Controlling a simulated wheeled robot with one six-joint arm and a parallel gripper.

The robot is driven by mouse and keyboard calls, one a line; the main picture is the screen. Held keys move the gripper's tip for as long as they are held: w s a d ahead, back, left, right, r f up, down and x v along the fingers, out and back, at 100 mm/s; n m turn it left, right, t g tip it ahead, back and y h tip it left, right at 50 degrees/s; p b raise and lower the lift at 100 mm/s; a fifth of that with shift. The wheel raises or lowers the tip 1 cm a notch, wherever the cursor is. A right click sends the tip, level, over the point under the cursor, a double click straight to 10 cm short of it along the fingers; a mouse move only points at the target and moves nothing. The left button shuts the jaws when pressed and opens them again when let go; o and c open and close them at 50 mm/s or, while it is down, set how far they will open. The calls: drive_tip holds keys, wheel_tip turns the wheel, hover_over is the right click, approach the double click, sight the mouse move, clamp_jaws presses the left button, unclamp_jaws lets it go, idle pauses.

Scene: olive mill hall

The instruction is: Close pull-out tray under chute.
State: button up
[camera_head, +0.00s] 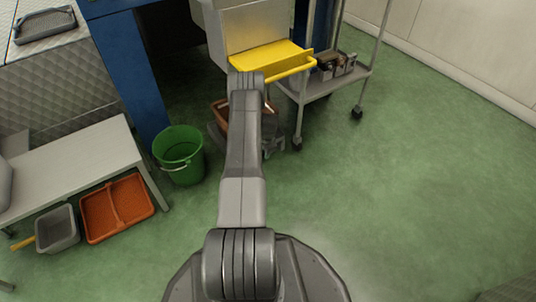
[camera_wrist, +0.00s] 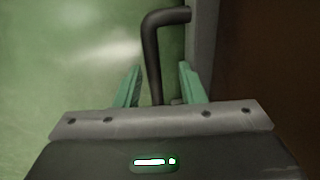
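A yellow tray (camera_head: 268,56) with a yellow bar handle (camera_head: 292,70) juts out from the pale grey chute housing (camera_head: 249,27) in the head view. The upper bend of my arm covers its left front corner. My gripper shows in the wrist view (camera_wrist: 160,85), its two green fingers apart. A dark bent bar (camera_wrist: 152,60) appears between the fingers, nearer the left one; I cannot tell whether it touches, or what it belongs to. No yellow shows in the wrist view. In the head view my gripper is not clearly visible past the arm.
A wheeled cart (camera_head: 325,88) with small items stands right of the tray. A green bucket (camera_head: 180,153), a brown crate (camera_head: 222,114), an orange bin (camera_head: 116,207) and a white bench (camera_head: 70,168) are left. A brown surface (camera_wrist: 265,75) fills the wrist view's right. Floor at right is clear.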

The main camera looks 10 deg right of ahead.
drive_tip(key=s+d+p, duration=0.2)
drive_tip(key=s+d, duration=0.2)
drive_tip(key=s, duration=0.5)
drive_tip(key=s+d+p, duration=0.3)
drive_tip(key=s, duration=0.5)
drive_tip(key=s+d+p, duration=0.2)
drive_tip(key=s+d, duration=0.2)
drive_tip(key=s, duration=0.5)
wheel_tip(320, 180, up, 6)
drive_tip(key=s+p, duration=0.1)
drive_tip(key=p, duration=0.1)
drive_tip(key=shift+s+d, duration=0.2)
drive_tip(key=shift+s, duration=0.1)
drive_tip(key=shift+f, duration=0.1)
